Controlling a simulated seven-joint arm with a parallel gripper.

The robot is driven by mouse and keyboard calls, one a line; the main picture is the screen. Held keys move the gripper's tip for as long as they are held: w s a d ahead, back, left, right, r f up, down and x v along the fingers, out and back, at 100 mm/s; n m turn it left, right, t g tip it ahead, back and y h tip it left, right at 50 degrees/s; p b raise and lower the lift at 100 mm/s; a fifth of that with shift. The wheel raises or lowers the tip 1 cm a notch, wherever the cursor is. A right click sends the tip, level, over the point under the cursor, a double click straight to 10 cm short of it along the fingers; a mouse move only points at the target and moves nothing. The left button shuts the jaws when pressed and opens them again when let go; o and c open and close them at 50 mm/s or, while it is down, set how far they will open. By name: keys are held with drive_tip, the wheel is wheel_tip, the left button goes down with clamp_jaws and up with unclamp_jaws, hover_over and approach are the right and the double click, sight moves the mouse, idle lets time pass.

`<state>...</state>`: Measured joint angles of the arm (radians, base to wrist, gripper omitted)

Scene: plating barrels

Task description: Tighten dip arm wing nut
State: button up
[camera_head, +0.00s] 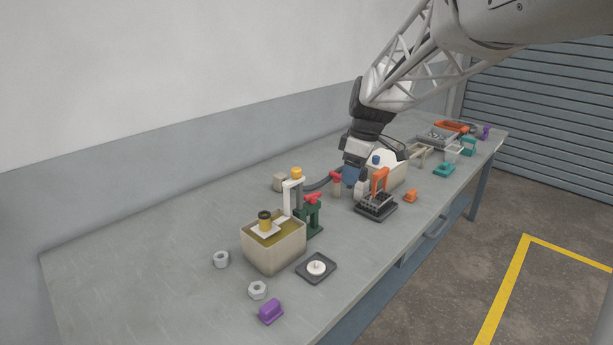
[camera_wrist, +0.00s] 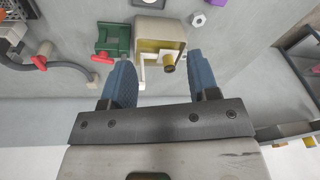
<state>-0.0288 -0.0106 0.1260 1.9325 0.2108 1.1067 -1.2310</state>
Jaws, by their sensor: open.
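A cream tank (camera_head: 272,252) of yellowish liquid stands on the bench, with a white bent dip arm (camera_head: 289,195) rising beside it. A green stand (camera_head: 313,219) beside the tank carries a red wing-shaped handle (camera_head: 313,197). In the wrist view the tank (camera_wrist: 148,28), dip arm (camera_wrist: 142,68) and red handle (camera_wrist: 102,57) show beyond my fingers. My gripper (camera_wrist: 160,62) has its blue fingers apart and empty. In the head view it (camera_head: 352,182) is right of the dip arm, apart from it.
A red-handled valve (camera_head: 336,180) and grey hose (camera_head: 318,182) lie behind the stand. A dark rack with an orange handle (camera_head: 379,182) is right of my gripper. A black tray with a white disc (camera_head: 316,268), nuts (camera_head: 257,290) and a purple block (camera_head: 271,311) lie in front.

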drive_tip(key=w+a+f+n+g, duration=0.1)
drive_tip(key=w+f+n, duration=0.2)
drive_tip(key=w, duration=0.4)
drive_tip(key=w+a+f+n, duration=0.2)
drive_tip(key=w+f, duration=0.1)
drive_tip(key=w, duration=0.4)
drive_tip(key=n+g+y, duration=0.1)
drive_tip(key=n+y, duration=0.1)
drive_tip(key=n, duration=0.3)
approach(313, 193)
drive_tip(key=shift+x, duration=1.25)
drive_tip(key=shift+s+a, duration=0.15)
drive_tip(key=shift+x, duration=3.85)
drive_tip(key=c, duration=0.9)
